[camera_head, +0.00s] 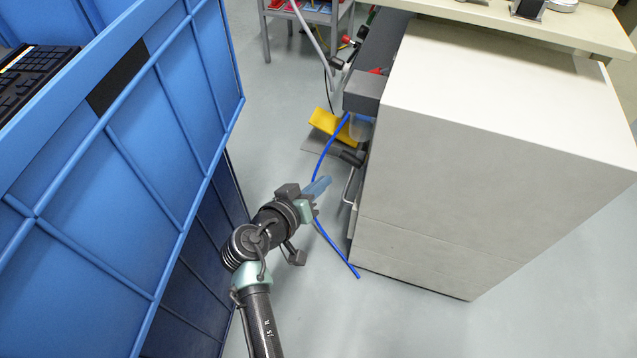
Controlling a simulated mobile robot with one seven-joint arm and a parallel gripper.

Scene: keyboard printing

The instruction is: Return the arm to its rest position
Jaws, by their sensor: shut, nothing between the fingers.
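My gripper (318,188) is at the end of my dark arm, which reaches up from the bottom of the head view. It is shut and appears empty, with its bluish fingers pointing up and right. It hangs over the grey floor in the gap between a blue container and a white cabinet. A blue cable (338,250) passes behind or beside the fingers; I cannot tell whether it touches them. A keyboard (38,72) lies at the top left, in or on the blue container, partly cut off by the frame.
The blue container (95,225) stands close on the left of my arm. The white cabinet (450,200) stands on the right. A yellow object (333,127) is beyond the gripper, near the cabinet. A grey shelf (308,16) with red items is at the back. Floor (320,320) is clear at the lower middle.

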